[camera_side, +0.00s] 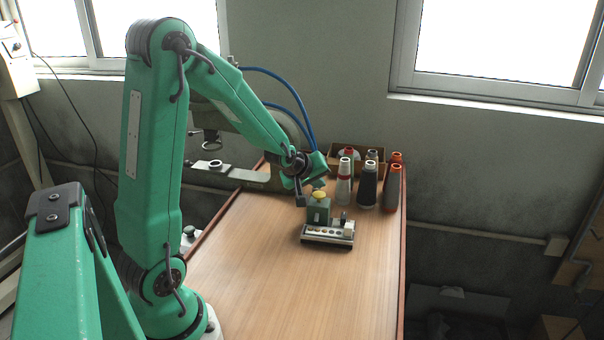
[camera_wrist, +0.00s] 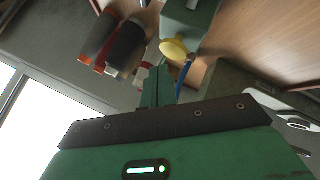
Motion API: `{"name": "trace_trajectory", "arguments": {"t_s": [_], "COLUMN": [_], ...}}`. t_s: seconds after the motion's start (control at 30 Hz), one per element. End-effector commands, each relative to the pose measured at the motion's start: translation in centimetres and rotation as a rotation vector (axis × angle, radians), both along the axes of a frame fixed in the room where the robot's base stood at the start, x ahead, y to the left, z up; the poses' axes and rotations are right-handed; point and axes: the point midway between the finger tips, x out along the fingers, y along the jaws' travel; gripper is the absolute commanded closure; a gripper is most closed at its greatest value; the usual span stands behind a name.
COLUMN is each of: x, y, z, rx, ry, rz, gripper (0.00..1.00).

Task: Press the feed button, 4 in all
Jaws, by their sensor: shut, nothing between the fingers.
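The feed button (camera_side: 320,194) is a yellow dome on top of a small green box (camera_side: 318,210) on the table. It also shows in the wrist view (camera_wrist: 173,49) at top centre, on the box (camera_wrist: 188,18). My gripper (camera_side: 318,184) is shut and empty, its tips close above the button in the side view. In the wrist view my gripper (camera_wrist: 160,68) has its fingertips close beside the yellow dome. I cannot tell whether they touch it. A low panel (camera_side: 328,236) with a row of several small round spots sits in front of the box.
A grey-green sewing-machine-like body (camera_side: 235,172) stands at the back left. The front of the wooden table (camera_side: 300,290) is clear.

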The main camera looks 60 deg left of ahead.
Motion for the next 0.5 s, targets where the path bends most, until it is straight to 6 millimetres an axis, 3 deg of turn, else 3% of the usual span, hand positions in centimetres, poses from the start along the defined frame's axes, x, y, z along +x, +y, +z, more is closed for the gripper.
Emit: {"name": "trace_trajectory", "arguments": {"t_s": [0.5], "x": [-0.06], "y": [0.11], "z": [-0.86], "rx": [0.001], "ry": [0.001], "rz": [0.001], "gripper": [1.00]}}
